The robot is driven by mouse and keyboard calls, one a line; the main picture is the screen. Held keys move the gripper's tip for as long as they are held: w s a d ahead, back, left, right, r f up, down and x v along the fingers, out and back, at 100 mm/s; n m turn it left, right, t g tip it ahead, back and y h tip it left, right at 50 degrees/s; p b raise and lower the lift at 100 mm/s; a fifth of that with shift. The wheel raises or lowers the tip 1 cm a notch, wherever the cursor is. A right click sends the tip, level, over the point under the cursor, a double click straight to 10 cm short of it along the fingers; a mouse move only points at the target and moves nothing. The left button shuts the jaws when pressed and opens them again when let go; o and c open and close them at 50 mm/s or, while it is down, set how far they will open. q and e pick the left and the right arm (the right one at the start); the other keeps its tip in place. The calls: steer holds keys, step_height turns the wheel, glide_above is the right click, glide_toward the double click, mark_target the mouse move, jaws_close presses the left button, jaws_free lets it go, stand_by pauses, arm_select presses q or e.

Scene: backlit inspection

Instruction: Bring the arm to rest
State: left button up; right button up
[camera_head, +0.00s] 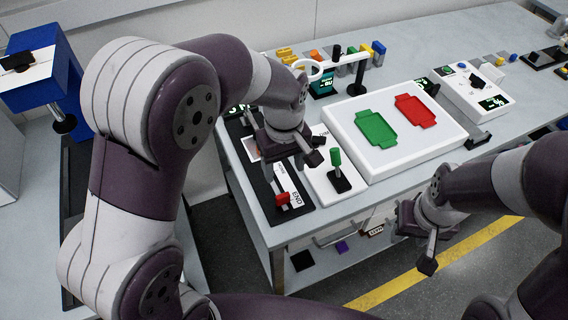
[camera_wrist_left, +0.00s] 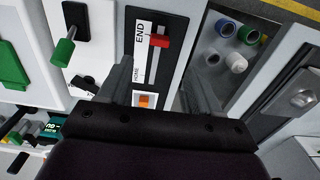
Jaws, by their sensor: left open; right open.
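My left gripper (camera_head: 296,160) is above the left end of the bench, over a black slider panel with a red knob (camera_head: 282,200). In the left wrist view its two fingers (camera_wrist_left: 157,88) are spread apart with nothing between them. The red knob (camera_wrist_left: 159,41) sits on the slider panel at the end marked END, beyond the fingers. My right gripper (camera_head: 427,250) hangs in front of the bench's front edge, over the floor side, with nothing seen in it. Its fingers are partly hidden from the head camera.
A green-handled lever (camera_head: 336,158) stands close beside my left gripper. A white light panel (camera_head: 357,165) bears a green tray (camera_head: 376,129) and a red tray (camera_head: 415,111). A ring on a black stand (camera_head: 361,75) rises behind. A blue box (camera_head: 60,75) stands at left.

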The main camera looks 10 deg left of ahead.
stand_by(0.4)
arm_select(q)
steer(key=s+a+f+m+t, duration=0.1)
steer(key=s+a+f+m, duration=0.1)
steer(key=s+a+m, duration=0.5)
steer(key=s+a, duration=0.3)
steer(key=shift+f, duration=0.3)
steer(key=shift+s, duration=0.15)
stand_by(2.1)
